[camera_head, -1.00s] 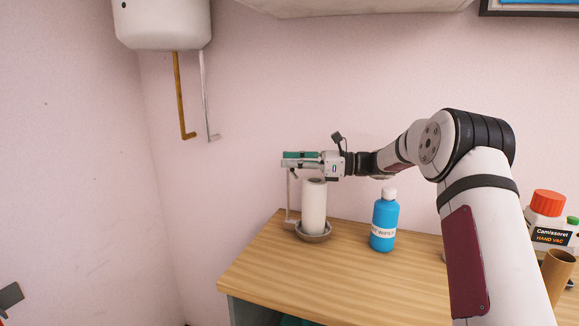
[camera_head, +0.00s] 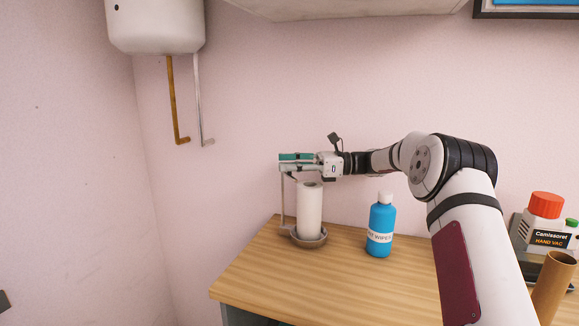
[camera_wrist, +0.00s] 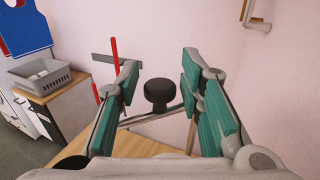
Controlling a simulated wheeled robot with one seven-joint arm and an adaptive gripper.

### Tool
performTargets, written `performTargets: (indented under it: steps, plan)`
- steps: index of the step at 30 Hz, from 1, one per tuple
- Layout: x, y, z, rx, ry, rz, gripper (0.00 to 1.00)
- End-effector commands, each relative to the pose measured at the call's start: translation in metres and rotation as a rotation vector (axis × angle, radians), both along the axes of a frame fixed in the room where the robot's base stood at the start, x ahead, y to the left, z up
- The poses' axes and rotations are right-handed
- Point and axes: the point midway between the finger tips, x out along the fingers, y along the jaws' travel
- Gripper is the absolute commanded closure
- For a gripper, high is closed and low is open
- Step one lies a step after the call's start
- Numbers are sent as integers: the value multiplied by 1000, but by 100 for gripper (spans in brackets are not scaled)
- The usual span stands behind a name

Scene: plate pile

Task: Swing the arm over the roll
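A white paper roll (camera_head: 309,210) stands upright in a grey round holder base (camera_head: 309,243) at the table's back left. The holder's thin metal post (camera_head: 283,205) rises left of the roll, up to my fingers. My gripper (camera_head: 297,162) is level above the roll, its teal-padded fingers pointing left. In the wrist view the fingers (camera_wrist: 160,108) are spread apart. A black knob (camera_wrist: 159,92) shows in the gap between them, with a thin metal bar (camera_wrist: 145,117) beside it. I cannot tell whether a finger touches the bar. The roll is not visible in the wrist view.
A blue wipes bottle (camera_head: 381,228) stands right of the roll. A white container with a red cap (camera_head: 545,215) and a brown tube (camera_head: 553,285) are at the right. The table's front left (camera_head: 260,285) is clear. A white tank (camera_head: 155,25) hangs at the upper left.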

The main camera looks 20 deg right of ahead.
Motion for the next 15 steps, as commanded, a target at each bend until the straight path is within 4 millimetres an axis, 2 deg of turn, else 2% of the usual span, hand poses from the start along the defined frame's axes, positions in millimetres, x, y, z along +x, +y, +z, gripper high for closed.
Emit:
performTargets:
  steps: [10, 15]
  plan:
    - [0, 0, 1, -2, 0, 0, 60]
    - [0, -1, 20, -3, -2, -1, 60]
